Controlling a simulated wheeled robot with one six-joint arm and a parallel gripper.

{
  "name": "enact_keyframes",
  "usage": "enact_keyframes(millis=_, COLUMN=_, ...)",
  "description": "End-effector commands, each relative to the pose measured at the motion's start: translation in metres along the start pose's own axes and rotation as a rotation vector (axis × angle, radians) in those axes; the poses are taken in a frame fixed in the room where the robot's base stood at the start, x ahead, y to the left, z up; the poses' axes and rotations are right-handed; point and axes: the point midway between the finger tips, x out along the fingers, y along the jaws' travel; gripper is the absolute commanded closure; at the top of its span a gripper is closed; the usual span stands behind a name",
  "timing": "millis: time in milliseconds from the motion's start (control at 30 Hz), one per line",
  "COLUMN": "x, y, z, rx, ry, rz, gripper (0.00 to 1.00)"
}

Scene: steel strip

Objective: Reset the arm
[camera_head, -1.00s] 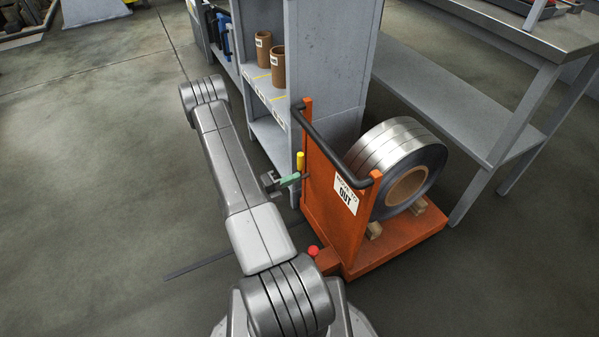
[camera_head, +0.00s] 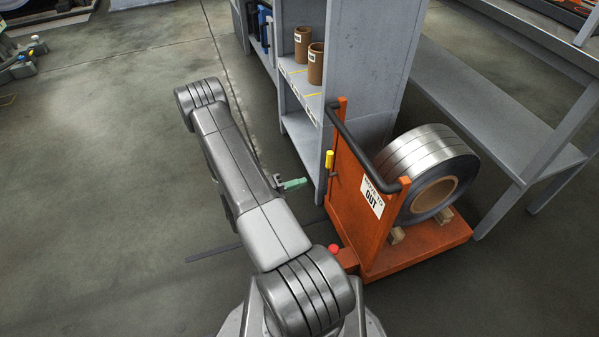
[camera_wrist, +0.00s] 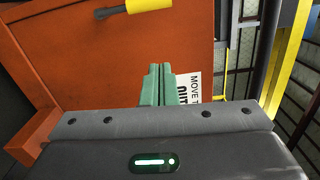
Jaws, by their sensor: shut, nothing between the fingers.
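My gripper (camera_head: 294,184) shows in the head view as green fingers poking out to the right from behind my grey arm. In the wrist view its two green fingers (camera_wrist: 157,84) are together, with nothing between them. The fingers point toward the orange cart panel (camera_wrist: 150,50). In the head view they are a short way left of the orange cart (camera_head: 352,205), apart from it. My arm is bent, with its elbow up at the left.
The cart carries a steel strip coil (camera_head: 430,165) on wooden blocks. A yellow handle (camera_head: 329,159) and a red knob (camera_head: 333,248) are on the cart. A grey shelf (camera_head: 350,60) with brown tubes stands behind. A workbench (camera_head: 500,110) is at right.

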Motion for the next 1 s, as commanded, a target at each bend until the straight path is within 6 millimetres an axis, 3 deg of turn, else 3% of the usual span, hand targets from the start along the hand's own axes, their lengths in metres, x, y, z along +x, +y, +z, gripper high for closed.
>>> enact_keyframes(millis=367, x=0.007, y=0.0, z=0.0, rx=0.0, ry=0.002, rz=0.0, gripper=1.0)
enact_keyframes(millis=1000, x=0.094, y=0.001, z=-0.001, rx=0.0, ry=0.004, rz=-0.001, gripper=1.0)
